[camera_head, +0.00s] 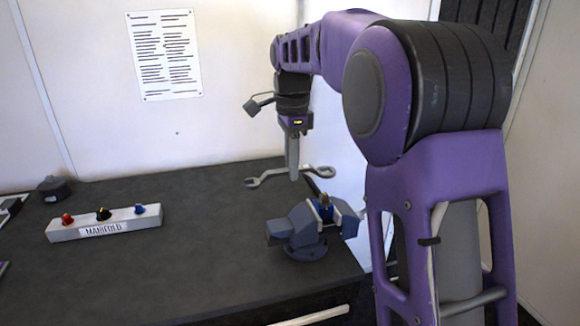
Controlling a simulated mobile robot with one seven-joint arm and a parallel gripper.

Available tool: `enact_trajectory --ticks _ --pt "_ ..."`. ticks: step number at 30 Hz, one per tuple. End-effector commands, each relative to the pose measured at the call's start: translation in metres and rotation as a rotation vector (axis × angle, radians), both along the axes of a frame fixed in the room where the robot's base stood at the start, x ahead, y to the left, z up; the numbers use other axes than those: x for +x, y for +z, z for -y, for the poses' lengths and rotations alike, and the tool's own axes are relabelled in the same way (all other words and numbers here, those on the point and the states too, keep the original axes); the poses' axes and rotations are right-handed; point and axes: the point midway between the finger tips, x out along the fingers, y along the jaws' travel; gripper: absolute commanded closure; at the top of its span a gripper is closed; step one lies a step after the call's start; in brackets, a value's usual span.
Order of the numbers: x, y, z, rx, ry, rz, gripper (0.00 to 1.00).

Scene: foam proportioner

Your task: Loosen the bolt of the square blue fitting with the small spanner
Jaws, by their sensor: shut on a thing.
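My gripper (293,172) points straight down and is shut on a grey spanner (268,177) at about the middle of its handle. The spanner lies roughly level above the bench, with one open jaw at the left and the other end at the right. A blue fitting (326,210) with a brass-coloured top is in the grey-blue vise (303,229), below and right of the spanner. The spanner is apart from it. The fitting's shape and bolt are too small to make out.
A pale manifold block (75,233) with red, black-and-yellow and blue fittings lies on the dark bench (190,265) at the left. A dark round object (54,188) sits behind it. The bench between manifold and vise is clear. White walls stand behind and right.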

Motion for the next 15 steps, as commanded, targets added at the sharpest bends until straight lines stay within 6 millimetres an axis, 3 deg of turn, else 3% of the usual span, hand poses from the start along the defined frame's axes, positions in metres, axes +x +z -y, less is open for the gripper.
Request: enact_trajectory --ticks 15 --pt "0.0 -0.027 0.0 0.0 -0.002 -0.001 1.0"
